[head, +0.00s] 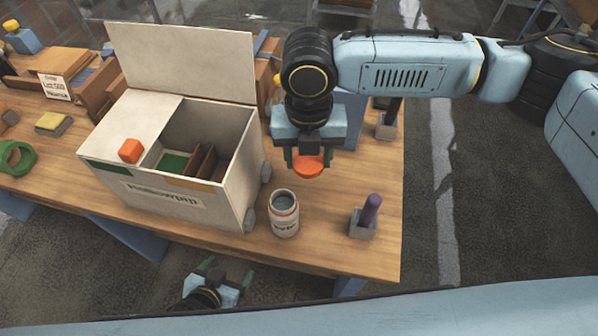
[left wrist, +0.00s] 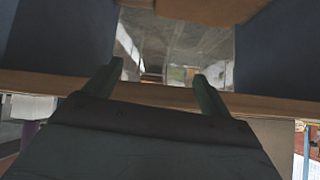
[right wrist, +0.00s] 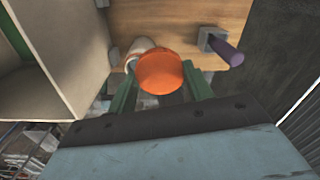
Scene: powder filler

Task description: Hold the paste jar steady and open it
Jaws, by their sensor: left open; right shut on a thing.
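The paste jar (head: 284,216) stands upright and open on the table's front part, its mouth showing grey inside. It also shows partly behind the lid in the right wrist view (right wrist: 140,47). My right gripper (head: 307,160) is shut on the orange lid (head: 308,166) and holds it above and behind the jar, apart from it. The lid fills the middle of the right wrist view (right wrist: 160,73). My left gripper (head: 212,272) is open and empty, low in front of the table edge and away from the jar. Its fingers show apart in the left wrist view (left wrist: 155,82).
A white box (head: 150,195) with an open lid and inner dividers stands left of the jar. An orange cube (head: 130,150) sits on its top. A grey holder (head: 362,224) with a purple-handled tool (head: 371,208) stands to the right. Bare table lies between jar and holder.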

